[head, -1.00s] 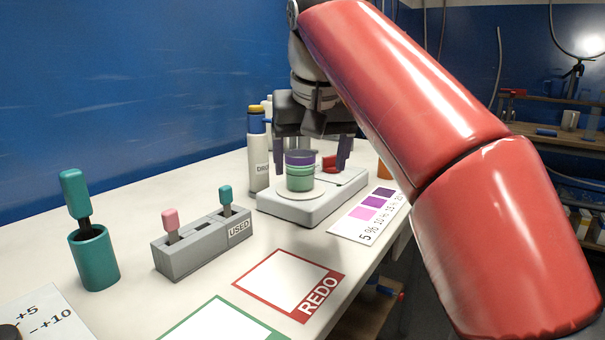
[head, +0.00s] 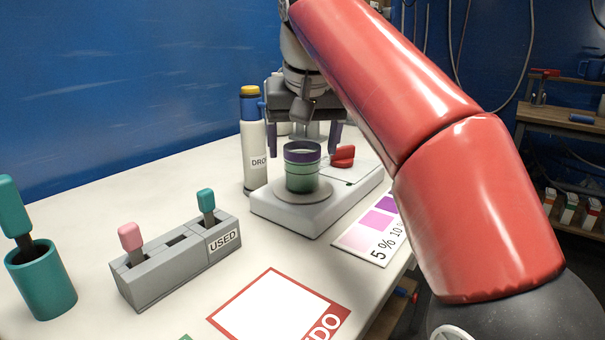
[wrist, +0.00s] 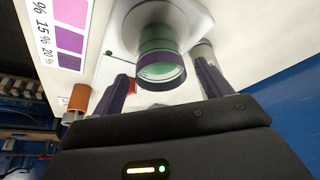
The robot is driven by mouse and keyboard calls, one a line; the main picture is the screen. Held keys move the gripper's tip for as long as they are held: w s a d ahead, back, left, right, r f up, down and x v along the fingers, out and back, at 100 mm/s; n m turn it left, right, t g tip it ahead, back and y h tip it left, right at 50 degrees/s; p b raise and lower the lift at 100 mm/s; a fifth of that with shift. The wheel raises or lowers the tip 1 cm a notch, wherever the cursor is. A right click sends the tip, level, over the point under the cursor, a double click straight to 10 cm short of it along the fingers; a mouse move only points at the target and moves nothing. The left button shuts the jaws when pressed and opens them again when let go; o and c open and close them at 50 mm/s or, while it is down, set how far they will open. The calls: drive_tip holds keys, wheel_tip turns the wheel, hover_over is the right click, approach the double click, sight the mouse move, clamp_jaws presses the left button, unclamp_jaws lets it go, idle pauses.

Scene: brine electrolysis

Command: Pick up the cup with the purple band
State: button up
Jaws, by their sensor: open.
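The cup with the purple band (head: 302,168) stands upright on the round plate (head: 302,193) of a grey-white device. Its lower part is green and its rim band is purple. My gripper (head: 304,138) is open and hangs over the device, its two dark purple fingers apart on either side of the cup's upper part. In the wrist view, the cup (wrist: 160,60) lies beyond and between the spread fingertips (wrist: 165,82). I cannot tell how close the fingers are to its wall.
A dropper bottle (head: 253,145) stands left of the device, close to my gripper. A red knob (head: 342,156) is right of the cup. A grey USED rack (head: 180,260), teal holder (head: 42,285), red-framed REDO mat (head: 325,325) and colour card (head: 362,240) lie nearer.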

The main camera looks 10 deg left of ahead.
sight(302, 163)
drive_tip(key=x, duration=0.2)
drive_tip(key=b+x, duration=0.1)
drive_tip(key=x, duration=0.1)
drive_tip(key=shift+s+f+b, duration=0.1)
drive_tip(key=shift+f+b, duration=0.2)
drive_tip(key=shift+f, duration=0.1)
drive_tip(key=c, duration=1.2)
